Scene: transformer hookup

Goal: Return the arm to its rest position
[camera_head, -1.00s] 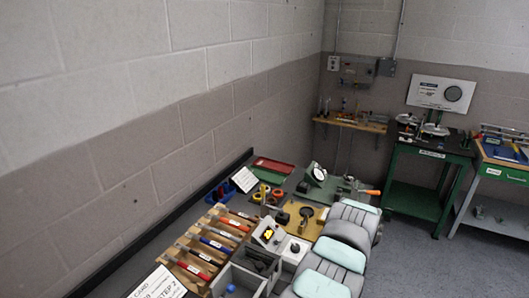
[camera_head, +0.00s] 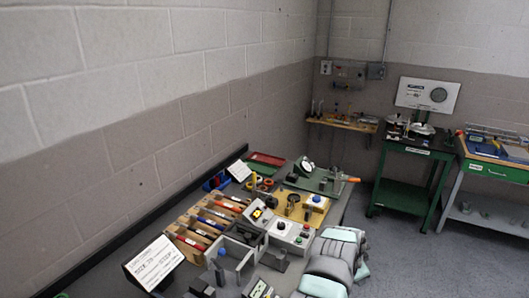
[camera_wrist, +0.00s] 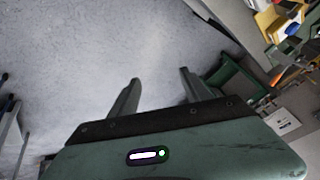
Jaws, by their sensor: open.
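My gripper (camera_wrist: 160,75) shows in the wrist view with its two fingers spread apart and nothing between them. Bare grey floor (camera_wrist: 90,45) lies beyond the fingertips. My grey and pale green arm (camera_head: 330,265) covers the lower right part of the workbench in the head view. The gripper itself cannot be made out in the head view.
The workbench carries a wooden rack (camera_head: 205,225) of coloured tools, a grey control box (camera_head: 292,236), a green fixture (camera_head: 318,178) and a white step card (camera_head: 153,262). A green cart (camera_head: 405,180) stands at the back. Open floor (camera_head: 425,250) lies to the right.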

